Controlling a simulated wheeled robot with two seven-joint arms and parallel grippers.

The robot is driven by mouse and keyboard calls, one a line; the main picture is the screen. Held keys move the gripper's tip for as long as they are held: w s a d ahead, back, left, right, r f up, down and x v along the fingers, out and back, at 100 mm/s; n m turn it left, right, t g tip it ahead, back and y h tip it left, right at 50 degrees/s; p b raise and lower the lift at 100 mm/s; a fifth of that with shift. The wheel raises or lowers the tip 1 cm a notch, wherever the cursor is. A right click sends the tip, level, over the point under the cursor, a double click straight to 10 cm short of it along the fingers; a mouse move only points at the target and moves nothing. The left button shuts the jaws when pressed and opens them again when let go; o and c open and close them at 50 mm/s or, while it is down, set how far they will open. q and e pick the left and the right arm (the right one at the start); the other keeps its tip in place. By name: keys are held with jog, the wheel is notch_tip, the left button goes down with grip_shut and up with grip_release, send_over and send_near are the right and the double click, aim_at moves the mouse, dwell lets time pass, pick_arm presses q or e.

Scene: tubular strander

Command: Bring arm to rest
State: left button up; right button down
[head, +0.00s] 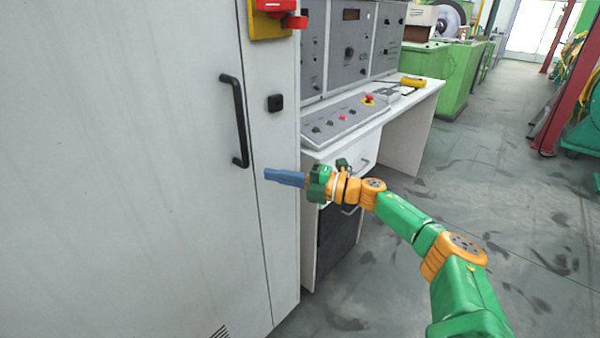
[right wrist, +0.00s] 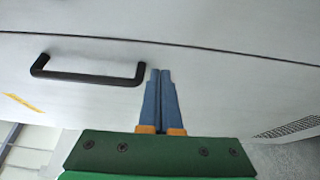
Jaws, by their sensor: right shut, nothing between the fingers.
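My right arm, green and orange, comes in from the lower right of the head view. Its gripper (head: 270,175) has blue fingers, shut and empty, in front of a light grey cabinet (head: 120,180). The fingers are to the right of and slightly below the cabinet's black handle (head: 236,120). In the right wrist view the shut fingers (right wrist: 160,72) point at the cabinet front, with the handle (right wrist: 88,78) just to their left. The gripper is apart from the handle; I cannot tell how close the tips are to the panel. My left gripper is not in view.
A red and yellow switch (head: 272,18) is high on the cabinet. A control desk (head: 415,95) with buttons and a yellow device (head: 413,82) stands behind the arm. Green machines (head: 450,75) are farther back. Open grey floor (head: 500,190) lies to the right, before a red post (head: 570,90).

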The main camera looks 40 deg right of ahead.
jog(key=d+b, duration=0.3)
jog(key=d, duration=0.3)
jog(key=w+a+f+m+h+p, duration=0.1)
jog(key=a+f+m+h+p, duration=0.15)
jog(key=f+m, duration=0.4)
jog(key=w+a+f+m+h+p, duration=0.1)
jog(key=a+f+m+h+p, duration=0.15)
jog(key=f, duration=0.65)
jog(key=s+a+f+m+g+h+p, duration=0.1)
jog(key=s+f+m+g+h, duration=0.15)
jog(key=s+f, duration=0.4)
jog(key=s+a+f+m+g+h+p, duration=0.1)
jog(key=s+f+m+h+p, duration=0.2)
jog(key=f, duration=0.6)
jog(key=s+a+f+m+g, duration=0.2)
jog(key=s+a+f+g, duration=0.1)
jog(key=s, duration=0.9)
jog(key=s+a+f+m+g+p, duration=0.1)
jog(key=s+a+f+m+g, duration=0.2)
jog(key=s, duration=0.9)
jog(key=s+a+f+m+g+p, duration=0.1)
jog(key=s+a+f+m+g, duration=0.2)
jog(key=s, duration=0.9)
jog(key=a+f+g, duration=0.1)
jog(key=a+f, duration=0.2)
jog(key=f, duration=0.2)
jog(key=shift+g, duration=0.35)
jog(key=shift+f+y, duration=0.1)
jog(key=shift+y, duration=0.15)
